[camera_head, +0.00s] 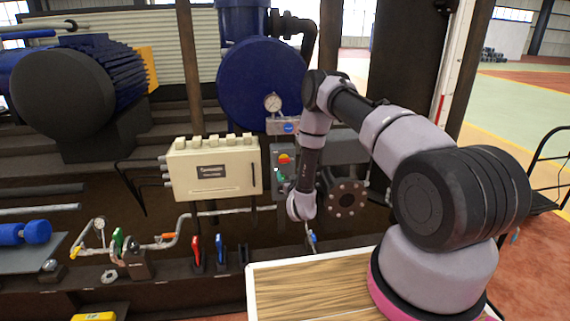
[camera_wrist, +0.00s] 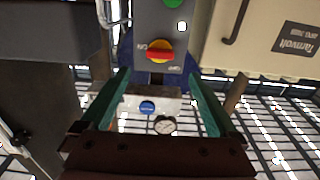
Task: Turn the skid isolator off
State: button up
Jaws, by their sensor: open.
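The skid isolator is a red rotary handle on a yellow round plate (camera_head: 284,160), on the front of a grey control box (camera_head: 278,153). In the wrist view, which appears upside down, the red handle (camera_wrist: 160,56) lies roughly level across its yellow plate, between small white labels. The labels seem to read ON at left and OFF at right, but they are tiny. My gripper (camera_wrist: 158,73) is open, its two green fingers spread to either side below the handle in that picture, apart from it and empty. In the head view my wrist partly hides the box's lower front.
A green button (camera_wrist: 173,2) sits on the same box. A cream enclosure (camera_head: 213,170) stands close beside it. Pipes and valve levers run along the skid below.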

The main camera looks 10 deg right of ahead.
aim_at(285, 161)
jog(key=w, duration=1)
jog(key=shift+r, duration=0.1)
jog(key=c, duration=1.4)
